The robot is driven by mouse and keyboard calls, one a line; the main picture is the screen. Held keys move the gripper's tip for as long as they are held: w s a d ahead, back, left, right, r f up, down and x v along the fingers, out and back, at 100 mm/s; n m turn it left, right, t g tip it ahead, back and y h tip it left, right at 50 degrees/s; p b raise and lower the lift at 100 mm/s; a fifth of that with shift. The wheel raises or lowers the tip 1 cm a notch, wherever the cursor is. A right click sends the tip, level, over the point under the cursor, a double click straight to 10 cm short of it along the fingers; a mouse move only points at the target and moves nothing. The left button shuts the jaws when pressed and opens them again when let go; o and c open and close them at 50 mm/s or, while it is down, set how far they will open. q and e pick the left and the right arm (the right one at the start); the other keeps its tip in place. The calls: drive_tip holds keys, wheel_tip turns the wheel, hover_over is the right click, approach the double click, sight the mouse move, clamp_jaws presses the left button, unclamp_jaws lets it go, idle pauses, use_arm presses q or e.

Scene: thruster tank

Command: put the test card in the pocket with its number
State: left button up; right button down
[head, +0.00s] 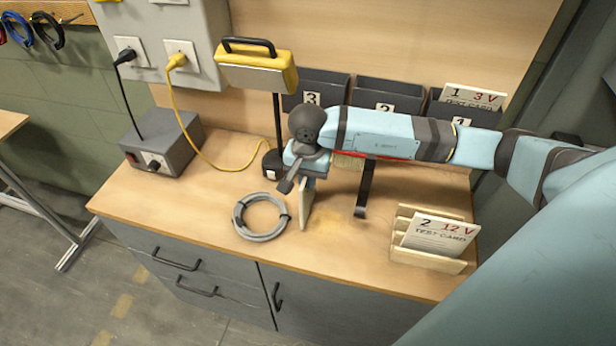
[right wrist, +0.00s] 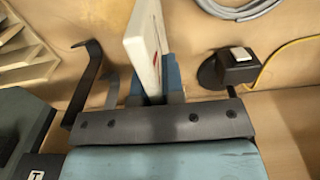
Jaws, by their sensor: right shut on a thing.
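My right gripper (head: 303,186) is shut on a white test card (head: 306,207), held upright and nearly edge-on above the middle of the bench. The held card (right wrist: 146,45) also shows between the fingers of the right gripper (right wrist: 152,88) in the right wrist view; its number cannot be read. Three dark pockets stand along the back wall: pocket 3 (head: 328,84), pocket 2 (head: 375,92) and pocket 1 (head: 481,115), partly hidden by my arm. A card marked 1, 3 V (head: 472,96) sits in pocket 1. Another card marked 2, 12 V (head: 440,233) stands in the wooden rack (head: 428,262). My left gripper is out of view.
A grey cable coil (head: 238,222) lies left of the held card. A yellow lamp (head: 262,74) on a black post stands behind the gripper. A grey box (head: 165,150) with cables is at left. A black bracket (head: 364,188) stands between gripper and rack.

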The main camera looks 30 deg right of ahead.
drive_tip(key=shift+f, duration=0.25)
drive_tip(key=c, duration=1.2)
unclamp_jaws()
drive_tip(key=shift+r, duration=0.1)
drive_tip(key=shift+c, duration=0.2)
